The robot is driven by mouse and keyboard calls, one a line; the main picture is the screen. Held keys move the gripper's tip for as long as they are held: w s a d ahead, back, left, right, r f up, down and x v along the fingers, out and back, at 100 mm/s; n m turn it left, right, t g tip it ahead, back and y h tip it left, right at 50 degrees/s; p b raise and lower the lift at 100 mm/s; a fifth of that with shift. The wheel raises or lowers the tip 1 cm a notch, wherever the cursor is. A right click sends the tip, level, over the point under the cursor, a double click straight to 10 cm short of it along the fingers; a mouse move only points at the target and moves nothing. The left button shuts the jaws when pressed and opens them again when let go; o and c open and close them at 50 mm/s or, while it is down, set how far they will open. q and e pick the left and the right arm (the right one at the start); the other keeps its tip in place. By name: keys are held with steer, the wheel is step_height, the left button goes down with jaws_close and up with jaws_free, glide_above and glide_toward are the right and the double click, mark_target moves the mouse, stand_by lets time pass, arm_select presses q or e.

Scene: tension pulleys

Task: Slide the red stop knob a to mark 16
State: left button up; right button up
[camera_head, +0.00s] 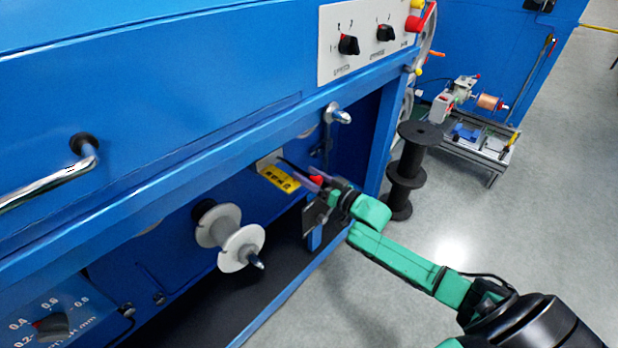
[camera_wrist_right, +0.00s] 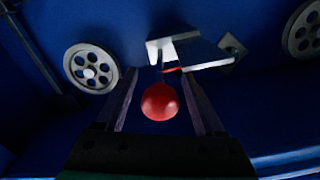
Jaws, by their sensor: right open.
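The red stop knob (camera_wrist_right: 160,102) shows as a round ball in the right wrist view, between the two fingers of my right gripper (camera_wrist_right: 161,90). The fingers stand apart on either side of it, with a visible gap at each side. In the head view the knob (camera_head: 316,180) is a small red spot beside my right gripper (camera_head: 312,178), inside the recess of the blue machine. A yellow label (camera_head: 280,178) with dark markings lies just left of it. The mark numbers are too small to read. My left gripper is not in view.
A white spool (camera_head: 232,238) on a shaft sits left of the gripper in the recess. The blue frame's lower rail and right post border the opening. A black reel stand (camera_head: 405,180) stands on the floor to the right. A grey wheel (camera_wrist_right: 91,69) shows in the wrist view.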

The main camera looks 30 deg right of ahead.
steer(key=shift+c, duration=0.3)
jaws_close()
stand_by(1.1)
